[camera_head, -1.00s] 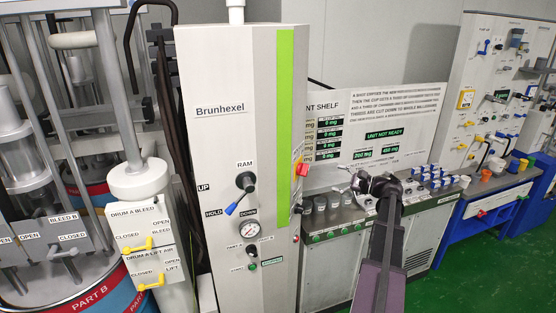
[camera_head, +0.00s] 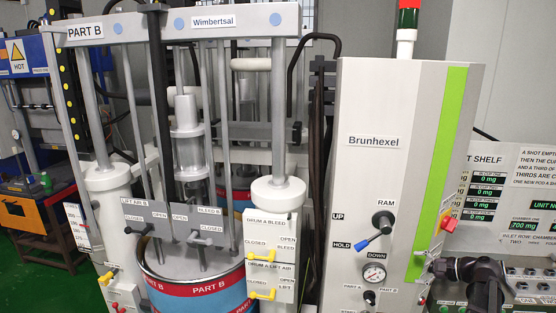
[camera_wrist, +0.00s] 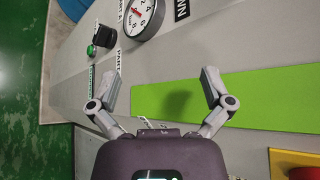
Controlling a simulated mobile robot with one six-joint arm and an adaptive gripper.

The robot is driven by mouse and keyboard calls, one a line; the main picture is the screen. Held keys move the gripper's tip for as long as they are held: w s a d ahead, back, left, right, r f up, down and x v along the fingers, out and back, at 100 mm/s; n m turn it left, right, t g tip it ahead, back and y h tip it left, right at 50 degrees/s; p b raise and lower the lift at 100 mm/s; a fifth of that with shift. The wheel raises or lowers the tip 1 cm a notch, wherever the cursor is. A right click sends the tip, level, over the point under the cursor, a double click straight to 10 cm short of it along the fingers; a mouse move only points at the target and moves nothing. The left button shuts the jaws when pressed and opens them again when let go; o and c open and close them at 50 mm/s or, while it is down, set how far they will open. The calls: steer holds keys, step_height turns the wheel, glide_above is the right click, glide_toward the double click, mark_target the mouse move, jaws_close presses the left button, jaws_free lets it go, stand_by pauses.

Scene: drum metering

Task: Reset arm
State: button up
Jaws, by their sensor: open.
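My gripper (camera_wrist: 160,82) is open and empty in the wrist view, its two grey fingers spread wide. It faces the front of the Brunhexel cabinet, with the green stripe (camera_wrist: 250,100) to the right and the pressure gauge (camera_wrist: 143,18) at the top. In the head view my arm's dark wrist shows at the lower right, in front of the shelf area; the fingertips are hard to make out there. The Brunhexel cabinet (camera_head: 385,190) stands upright with its RAM lever (camera_head: 376,232), its blue tip pointing down-left near HOLD.
The Wimbertsal drum press (camera_head: 180,28) stands left with the PART B drum (camera_head: 205,290) under it. Yellow valve handles (camera_head: 262,294) sit on its right post. A red emergency button (camera_head: 448,223) sticks out from the cabinet's right side. A hot orange-blue bench (camera_head: 40,210) is far left.

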steer(key=s+a+f+n+g+h+b, duration=0.3)
steer(key=a+f, duration=0.4)
steer(key=a, duration=0.3)
steer(key=s+a+f+n+g+h+b, duration=0.3)
steer(key=a+f+n, duration=0.4)
steer(key=a, duration=0.3)
steer(key=s+a+f+n+g+h+b, duration=0.3)
steer(key=s+a+f+n, duration=0.2)
steer(key=a, duration=0.5)
steer(key=shift+s+a+f+h, duration=0.25)
steer(key=shift+s+f+h, duration=0.1)
steer(key=shift+f, duration=0.55)
